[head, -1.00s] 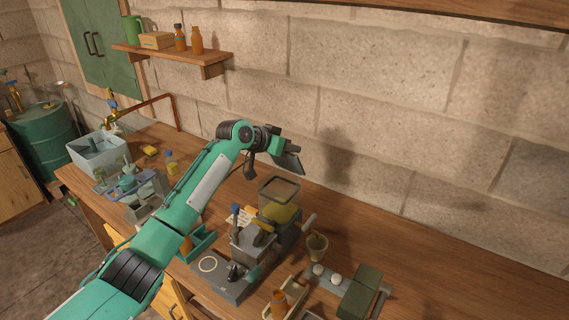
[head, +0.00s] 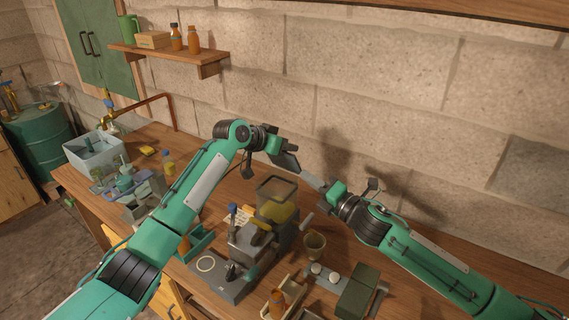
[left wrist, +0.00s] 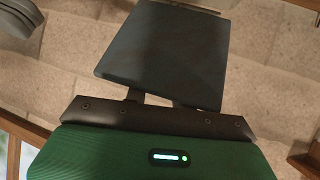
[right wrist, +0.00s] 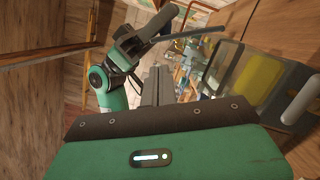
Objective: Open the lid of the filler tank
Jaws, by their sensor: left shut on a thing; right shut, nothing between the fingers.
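The filler tank (head: 277,187) is a clear box with yellow content, on a grey machine on the bench. Its top looks open. It also shows in the right wrist view (right wrist: 222,66). My left gripper (head: 276,149) is shut on a dark flat lid (head: 287,162), tilted above and behind the tank and seemingly apart from it. The lid fills the upper middle of the left wrist view (left wrist: 165,45) and shows nearly edge-on in the right wrist view (right wrist: 192,35). My right gripper (head: 318,184) is shut and empty, right of the tank near the lid; its fingers show together in its wrist view (right wrist: 155,85).
A grey bin (head: 94,150) stands far left. The block wall is close behind. Bench at the back right is partly clear under my right arm.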

